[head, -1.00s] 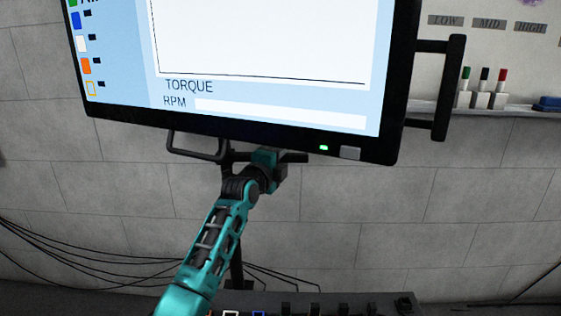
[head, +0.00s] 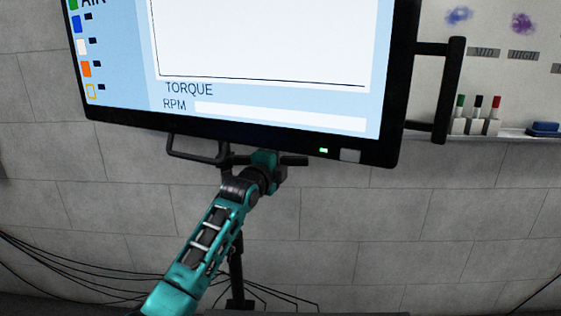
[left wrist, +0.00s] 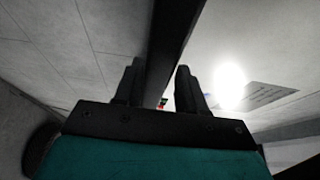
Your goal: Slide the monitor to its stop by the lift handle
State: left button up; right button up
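The monitor (head: 270,60) is large and dark-framed, with a lit screen showing TORQUE and RPM, high in the head view. The exact contact is partly hidden. My right gripper is not in view.
A dark loop handle (head: 198,150) hangs left of the gripper and a tall side handle (head: 452,90) is on the monitor's right. A post (head: 236,270) stands below. Markers (head: 478,115) and an eraser (head: 545,128) sit on the whiteboard ledge. Cables (head: 80,265) hang at lower left.

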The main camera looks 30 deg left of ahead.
pick_arm(q)
jog(key=shift+o, duration=1.1)
jog(key=shift+r, duration=0.2)
jog(key=shift+f, duration=0.1)
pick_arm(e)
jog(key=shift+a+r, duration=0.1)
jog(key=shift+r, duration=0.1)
pick_arm(q)
jog(key=shift+f, duration=0.1)
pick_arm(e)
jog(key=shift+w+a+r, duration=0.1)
pick_arm(q)
jog(key=shift+s, duration=0.45)
jog(key=s, duration=1.2)
jog(key=shift+d+p, duration=0.3)
jog(key=shift+d, duration=0.05)
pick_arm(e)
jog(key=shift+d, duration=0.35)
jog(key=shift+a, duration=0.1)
